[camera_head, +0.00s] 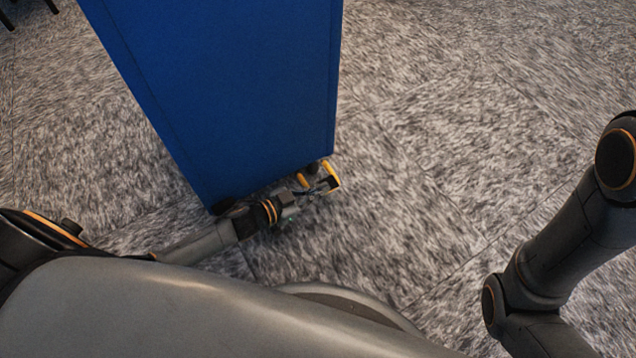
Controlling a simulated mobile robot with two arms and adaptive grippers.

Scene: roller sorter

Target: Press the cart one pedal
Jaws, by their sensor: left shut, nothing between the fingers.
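The cart (225,90) is a tall blue box standing on the floor, with a dark caster under its near right corner. A small yellow pedal part (302,180) shows low at that corner, beside the caster. My left arm reaches in from the left along the cart's lower edge. My left gripper (328,186) is shut and empty at the cart's near right bottom corner, close to the yellow part. I cannot tell whether it touches the pedal. My right arm shows at the right edge, but its gripper is out of view.
Grey patterned carpet (450,150) is clear to the right of the cart and between it and my right arm. Dark thin legs of some furniture (8,20) show at the top left corner. My own base fills the bottom.

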